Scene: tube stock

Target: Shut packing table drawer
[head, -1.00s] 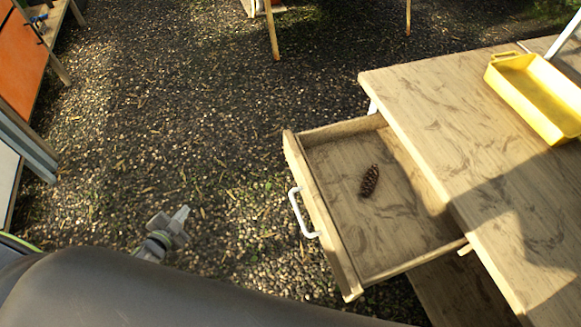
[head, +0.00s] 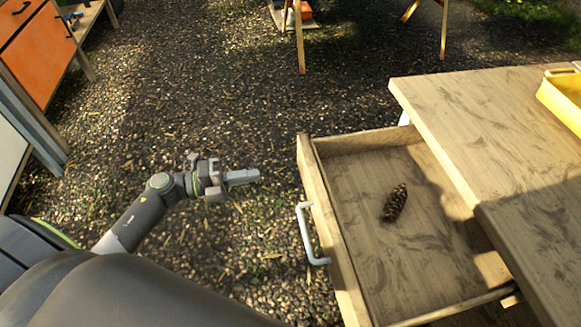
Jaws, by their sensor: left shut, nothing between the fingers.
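The packing table (head: 500,130) is a wooden table on the right. Its drawer (head: 318,190) is pulled well out toward the left, with a white bar handle (head: 306,235) on its front. A brown pine cone (head: 395,203) lies inside on the drawer floor. My left gripper (head: 256,176) is shut and empty. It points right at the drawer front, left of it and apart from it, a little farther back than the handle in the picture. My right gripper is not in view.
A yellow tray (head: 562,95) sits on the tabletop at the right edge. An orange cabinet (head: 35,55) stands at the far left. Thin wooden legs (head: 300,40) stand at the back. The gravel between my left gripper and the drawer is clear.

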